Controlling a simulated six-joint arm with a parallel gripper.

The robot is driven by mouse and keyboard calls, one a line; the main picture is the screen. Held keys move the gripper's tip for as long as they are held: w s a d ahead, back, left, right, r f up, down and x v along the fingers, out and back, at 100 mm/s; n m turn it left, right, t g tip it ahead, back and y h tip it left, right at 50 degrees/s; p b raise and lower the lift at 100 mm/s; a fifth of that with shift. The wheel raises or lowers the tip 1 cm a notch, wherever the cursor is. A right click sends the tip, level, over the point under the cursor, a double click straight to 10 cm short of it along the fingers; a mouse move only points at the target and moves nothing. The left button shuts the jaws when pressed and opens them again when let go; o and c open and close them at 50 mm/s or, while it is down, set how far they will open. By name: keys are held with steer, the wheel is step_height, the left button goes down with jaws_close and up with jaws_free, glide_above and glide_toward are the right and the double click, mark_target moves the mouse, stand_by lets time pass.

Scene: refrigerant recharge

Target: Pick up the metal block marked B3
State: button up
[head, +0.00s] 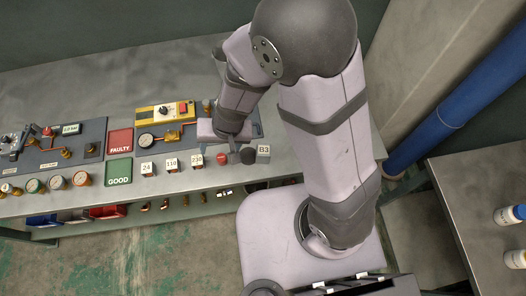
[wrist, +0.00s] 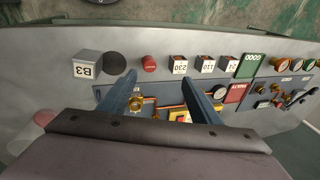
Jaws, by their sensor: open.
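The metal block marked B3 (head: 263,151) stands on the grey bench near its front edge, at the right end of a row of small items. In the wrist view the B3 block (wrist: 87,66) is at the upper left, with its label upside down. My gripper (head: 229,145) is over the bench, to the left of the block in the head view. In the wrist view my gripper (wrist: 159,80) shows two blue-grey fingers spread apart with nothing held between them. The block lies outside the fingers, to their left, and is not touched.
A dark round cylinder (wrist: 116,60) stands right beside the block, and a red knob-like cylinder (head: 222,159) is further left. Blocks marked 230 (head: 196,160), 110 (head: 171,165) and 24 (head: 148,168) follow. Green (head: 119,171) and red (head: 120,141) trays and gauge panels are beyond.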

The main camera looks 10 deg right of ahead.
steer(key=s+a+f+h, duration=0.1)
steer(key=s+a+f, duration=0.15)
steer(key=f, duration=0.25)
steer(key=m+t+h+b, duration=0.2)
steer(key=t+h+b, duration=0.25)
steer(key=t, duration=1.15)
glide_toward(263, 158)
steer(key=w, duration=0.3)
steer(key=shift+f+h, duration=0.15)
steer(key=shift+h, duration=0.2)
steer(key=shift+w+d+p, duration=0.2)
steer(key=shift+w+p, duration=0.2)
steer(key=shift+w, duration=0.65)
steer(key=shift+w, duration=0.15)
